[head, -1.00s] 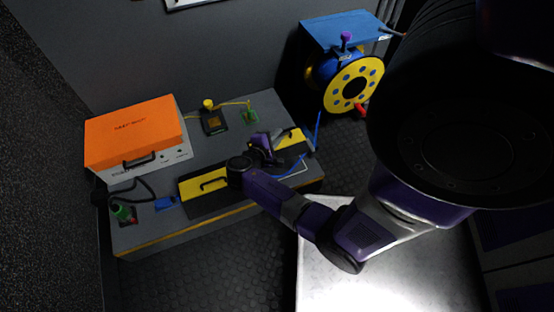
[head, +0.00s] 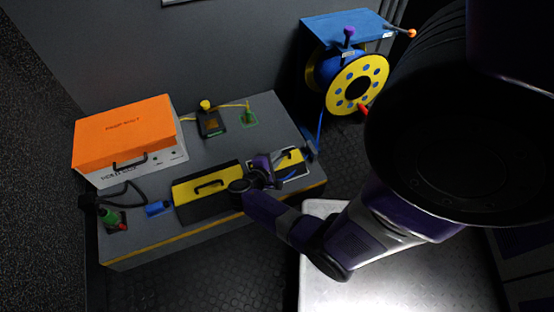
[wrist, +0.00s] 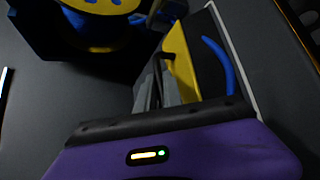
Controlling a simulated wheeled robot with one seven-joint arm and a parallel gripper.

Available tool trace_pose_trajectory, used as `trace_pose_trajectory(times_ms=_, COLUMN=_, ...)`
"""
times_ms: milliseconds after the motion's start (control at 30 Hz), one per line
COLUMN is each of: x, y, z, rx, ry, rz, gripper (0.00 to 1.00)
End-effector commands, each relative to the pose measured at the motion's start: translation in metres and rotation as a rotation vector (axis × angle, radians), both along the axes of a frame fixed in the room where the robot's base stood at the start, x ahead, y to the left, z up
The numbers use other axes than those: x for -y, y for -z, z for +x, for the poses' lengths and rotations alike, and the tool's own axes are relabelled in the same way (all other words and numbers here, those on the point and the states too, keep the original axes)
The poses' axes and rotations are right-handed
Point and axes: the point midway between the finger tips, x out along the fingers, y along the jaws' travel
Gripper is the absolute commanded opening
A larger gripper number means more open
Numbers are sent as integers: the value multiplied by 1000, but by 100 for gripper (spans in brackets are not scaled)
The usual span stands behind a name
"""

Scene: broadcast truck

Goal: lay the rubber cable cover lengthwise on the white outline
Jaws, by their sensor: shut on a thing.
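The rubber cable cover (head: 222,181), black with a yellow top and a dark handle, lies along the bench. In the wrist view my gripper (wrist: 165,85) is over the cover's yellow and black part (wrist: 183,62). The white outline (wrist: 228,35) runs as a pale line along the cover's side there. In the head view little of the outline shows. I cannot tell whether the cover touches the bench.
A blue cable (head: 290,177) curves beside the cover. An orange-lidded case (head: 125,130) stands on the bench (head: 225,145), with a small black device (head: 210,122) behind the cover. A blue connector (head: 158,208) lies left. A yellow cable reel (head: 358,85) stands at the back right.

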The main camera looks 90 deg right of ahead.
Motion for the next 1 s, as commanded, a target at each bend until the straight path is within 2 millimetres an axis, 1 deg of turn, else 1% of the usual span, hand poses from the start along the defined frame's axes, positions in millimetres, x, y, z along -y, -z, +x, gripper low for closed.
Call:
trace_pose_trajectory(times_ms=133, x=1, y=-3, z=1, rx=1, ry=0, rz=-3, gripper=0)
trace_pose_trajectory(times_ms=267, x=1, y=1, z=1, rx=1, ry=0, rz=-3, gripper=0)
trace_pose_trajectory(times_ms=300, x=0, y=0, z=0, rx=1, ry=0, rz=0, gripper=19)
trace_pose_trajectory(times_ms=367, x=0, y=0, z=0, rx=1, ry=0, rz=0, gripper=30)
trace_pose_trajectory(times_ms=400, x=0, y=0, z=0, rx=1, ry=0, rz=0, gripper=32)
trace_pose_trajectory(times_ms=600, x=0, y=1, z=0, rx=0, ry=0, rz=2, gripper=32)
trace_pose_trajectory(times_ms=700, x=-1, y=-2, z=0, rx=0, ry=0, rz=3, gripper=32)
trace_pose_trajectory(times_ms=867, x=-18, y=-13, z=8, rx=0, ry=-5, rz=2, gripper=32)
trace_pose_trajectory(times_ms=1000, x=-43, y=-26, z=19, rx=0, ry=-7, rz=2, gripper=32)
